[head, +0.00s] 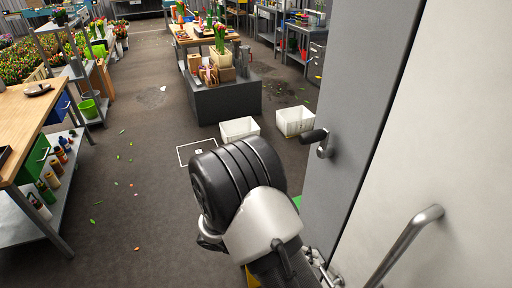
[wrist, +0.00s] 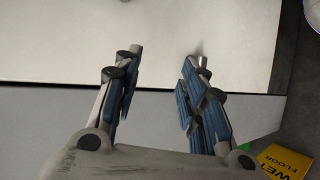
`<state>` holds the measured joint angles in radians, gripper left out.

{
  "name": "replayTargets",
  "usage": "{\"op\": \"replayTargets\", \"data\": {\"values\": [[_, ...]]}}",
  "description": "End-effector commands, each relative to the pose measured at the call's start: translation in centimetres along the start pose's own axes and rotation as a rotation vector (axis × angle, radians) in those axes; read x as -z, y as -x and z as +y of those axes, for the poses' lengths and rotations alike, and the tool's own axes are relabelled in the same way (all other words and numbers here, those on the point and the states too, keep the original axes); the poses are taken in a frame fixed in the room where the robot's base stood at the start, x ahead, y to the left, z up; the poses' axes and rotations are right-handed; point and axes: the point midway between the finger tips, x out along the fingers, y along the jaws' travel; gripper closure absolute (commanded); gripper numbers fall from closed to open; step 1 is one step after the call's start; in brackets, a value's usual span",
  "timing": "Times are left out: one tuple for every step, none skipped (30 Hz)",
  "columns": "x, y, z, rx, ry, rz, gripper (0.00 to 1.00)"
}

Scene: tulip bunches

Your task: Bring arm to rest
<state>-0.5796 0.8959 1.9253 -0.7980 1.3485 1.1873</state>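My gripper (wrist: 165,75) shows in the wrist view with its two blue-padded fingers spread apart. Nothing is visible between them. They point toward a pale, flat panel, and I cannot tell whether the tips touch it. In the head view my bent arm fills the lower middle, close to the cabinet on the right. My gripper's fingers cannot be made out there.
A grey door (head: 350,100) with a dark handle (head: 314,136) and a white door with a metal bar handle (head: 405,245) stand close on the right. White crates (head: 294,122) lie ahead. A yellow wet-floor sign (wrist: 287,162) is near. Open floor (head: 140,200) lies left, beside a workbench (head: 30,110).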

Motion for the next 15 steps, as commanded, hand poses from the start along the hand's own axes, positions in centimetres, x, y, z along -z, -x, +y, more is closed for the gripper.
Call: {"op": "replayTargets", "data": {"values": [[-0.4,0.4,2.0,0.068,-0.01,-0.028,0.62],[-0.8,0.7,2.9,0.105,-0.01,-0.042,0.62],[-1.2,0.9,4.0,0.157,-0.01,-0.059,0.62],[-1.6,1.1,4.9,0.195,-0.01,-0.07,0.62],[-2.0,1.2,5.7,0.234,-0.011,-0.078,0.62],[-2.6,1.5,6.8,0.285,-0.012,-0.087,0.62],[-3.0,1.6,7.6,0.324,-0.013,-0.09,0.62],[-3.5,1.8,8.3,0.364,-0.015,-0.093,0.62],[-4.1,2.0,9.3,0.415,-0.018,-0.094,0.62],[-4.5,2.2,10.0,0.454,-0.022,-0.091,0.62],[-5.0,2.3,10.6,0.492,-0.025,-0.087,0.62],[-5.7,2.5,11.5,0.542,-0.031,-0.079,0.62],[-6.2,2.7,12.1,0.58,-0.036,-0.071,0.62],[-6.7,2.9,12.7,0.616,-0.041,-0.061,0.62],[-7.3,3.1,13.5,0.664,-0.049,-0.044,0.62]]}}
